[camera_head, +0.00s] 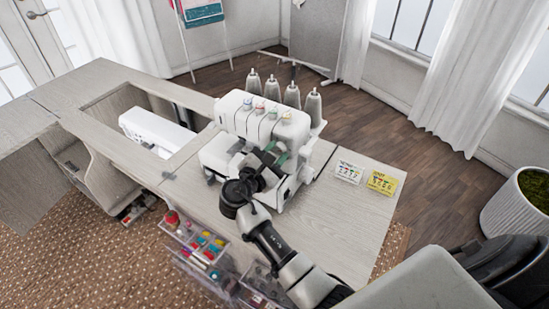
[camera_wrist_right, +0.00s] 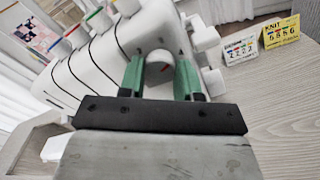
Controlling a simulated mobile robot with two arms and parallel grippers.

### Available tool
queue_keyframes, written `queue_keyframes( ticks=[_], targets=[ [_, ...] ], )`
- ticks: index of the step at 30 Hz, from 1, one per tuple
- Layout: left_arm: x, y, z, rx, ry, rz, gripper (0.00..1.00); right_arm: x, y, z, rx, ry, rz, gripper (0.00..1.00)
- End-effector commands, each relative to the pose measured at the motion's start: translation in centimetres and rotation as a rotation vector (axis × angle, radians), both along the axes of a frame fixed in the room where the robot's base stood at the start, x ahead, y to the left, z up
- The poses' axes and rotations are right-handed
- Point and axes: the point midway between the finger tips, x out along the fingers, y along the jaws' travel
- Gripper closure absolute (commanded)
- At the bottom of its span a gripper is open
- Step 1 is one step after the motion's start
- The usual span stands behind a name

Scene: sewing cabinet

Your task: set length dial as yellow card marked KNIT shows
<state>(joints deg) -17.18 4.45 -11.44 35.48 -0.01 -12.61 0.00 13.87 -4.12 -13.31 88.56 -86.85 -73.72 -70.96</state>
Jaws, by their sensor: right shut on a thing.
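The white serger (camera_head: 262,118) stands on the table, with colored dials on its front top. My right gripper (camera_head: 274,152) is at the machine's right side. In the right wrist view its green fingers (camera_wrist_right: 160,78) are closed on a round pale dial (camera_wrist_right: 159,70) with a small red mark, on the side of the white machine body (camera_wrist_right: 140,38). The dial's scale is hidden or too small to read. The yellow card (camera_head: 382,181) stands on the table right of the machine. In the right wrist view the yellow card (camera_wrist_right: 281,33) reads KNIT above a row of figures. My left gripper is out of view.
A white card (camera_head: 348,172) stands left of the yellow one. Several grey thread cones (camera_head: 293,95) rise behind the machine. A second white machine (camera_head: 157,131) sits in the cabinet opening. A clear organizer with colored items (camera_head: 205,246) hangs at the front edge.

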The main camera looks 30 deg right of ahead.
Motion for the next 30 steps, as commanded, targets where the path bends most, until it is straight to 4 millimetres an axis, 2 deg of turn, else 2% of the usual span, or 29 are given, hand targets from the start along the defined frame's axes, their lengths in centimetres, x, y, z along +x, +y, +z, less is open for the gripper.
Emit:
queue_keyframes(
  ticks=[3,15,30],
  targets=[
    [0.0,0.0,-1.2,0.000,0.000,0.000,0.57,0.0,-0.1,-0.2,0.051,-0.092,-0.002,0.90],
    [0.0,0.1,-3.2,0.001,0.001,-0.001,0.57,0.0,-0.1,0.0,0.178,-0.310,0.000,0.90],
    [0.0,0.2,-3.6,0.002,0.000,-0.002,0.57,0.0,-0.1,0.2,0.216,-0.374,-0.001,0.90]
  ],
)
